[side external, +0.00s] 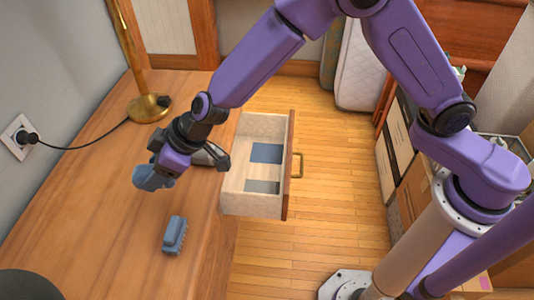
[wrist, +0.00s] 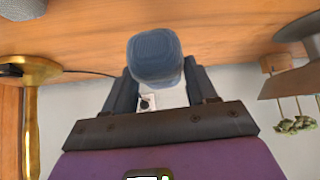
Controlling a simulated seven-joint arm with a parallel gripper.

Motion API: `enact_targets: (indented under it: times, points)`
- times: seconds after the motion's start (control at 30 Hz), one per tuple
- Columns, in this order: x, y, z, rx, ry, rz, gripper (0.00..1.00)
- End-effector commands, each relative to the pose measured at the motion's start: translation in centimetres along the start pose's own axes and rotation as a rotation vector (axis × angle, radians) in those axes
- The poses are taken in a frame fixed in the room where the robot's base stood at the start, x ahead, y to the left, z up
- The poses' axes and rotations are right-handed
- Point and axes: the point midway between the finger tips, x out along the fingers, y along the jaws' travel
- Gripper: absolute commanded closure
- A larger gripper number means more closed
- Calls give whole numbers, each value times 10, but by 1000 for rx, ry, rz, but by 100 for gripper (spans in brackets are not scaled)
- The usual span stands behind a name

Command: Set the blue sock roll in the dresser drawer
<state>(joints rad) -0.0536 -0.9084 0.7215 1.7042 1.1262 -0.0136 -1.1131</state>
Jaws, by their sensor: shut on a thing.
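The blue sock roll (wrist: 155,57) is held between the two fingers of my gripper (wrist: 158,84) in the wrist view. In the side external view the blue roll (side external: 148,178) shows at the end of my gripper (side external: 160,172), over the wooden dresser top (side external: 120,225). My gripper is shut on it. The dresser drawer (side external: 232,207) is pulled open to the right of my gripper. A blue flat piece and a grey flat piece lie inside it, with bare floor of the drawer around them.
A blue-grey ridged object (side external: 175,235) lies on the dresser top below my gripper. A brass lamp (side external: 148,106) stands behind, its cord running to a wall socket (side external: 20,136). Upright mattresses (side external: 362,65) stand beyond the wooden floor.

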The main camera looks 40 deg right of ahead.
Motion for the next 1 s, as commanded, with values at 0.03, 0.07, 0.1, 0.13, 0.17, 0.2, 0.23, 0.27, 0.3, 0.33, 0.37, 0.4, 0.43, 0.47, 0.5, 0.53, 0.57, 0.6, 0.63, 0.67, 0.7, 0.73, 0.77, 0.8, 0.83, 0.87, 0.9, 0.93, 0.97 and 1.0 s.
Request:
enact_targets:
  times: [0.03,0.07,0.1,0.13,0.17,0.2,0.23,0.27,0.3,0.33,0.37,0.4,0.43,0.47,0.5,0.53,0.57,0.6,0.63,0.67,0.7,0.73,0.77,0.8,0.83,0.87,0.9,0.93,0.97,1.0]
  points:
    - [1,13,2,33,-2,29,78]
    - [2,21,3,51,-1,46,78]
    - [2,30,4,75,-2,66,78]
    - [3,36,5,91,-2,81,78]
    - [3,43,6,110,-1,97,78]
    - [3,52,8,132,-1,117,78]
    - [3,59,9,151,-2,132,78]
    - [2,66,10,167,-2,148,78]
    - [2,75,12,192,-1,169,78]
    - [2,82,13,211,-1,185,78]
    - [1,89,14,229,-1,202,78]
    - [0,100,17,256,-1,226,78]
    - [-1,107,18,277,-1,243,78]
    - [-2,114,20,296,-1,259,78]
    - [-4,125,22,323,0,284,78]
    - [-6,132,24,344,0,302,78]
    - [-7,140,26,364,0,320,78]
    - [-10,150,29,394,0,345,78]
    - [-12,158,31,416,0,365,78]
    - [-15,167,33,439,0,386,78]
    - [-18,179,37,473,0,415,78]
    - [-22,188,40,499,0,439,78]
    - [-26,198,43,529,1,465,78]
    - [-32,212,48,573,1,502,78]
    - [-37,223,52,606,0,531,78]
    - [-42,234,56,638,1,560,78]
    - [-50,247,61,682,1,598,78]
    - [-57,257,66,713,1,627,78]
    - [-64,267,70,748,2,659,78]
    - [-74,280,76,796,3,701,78]
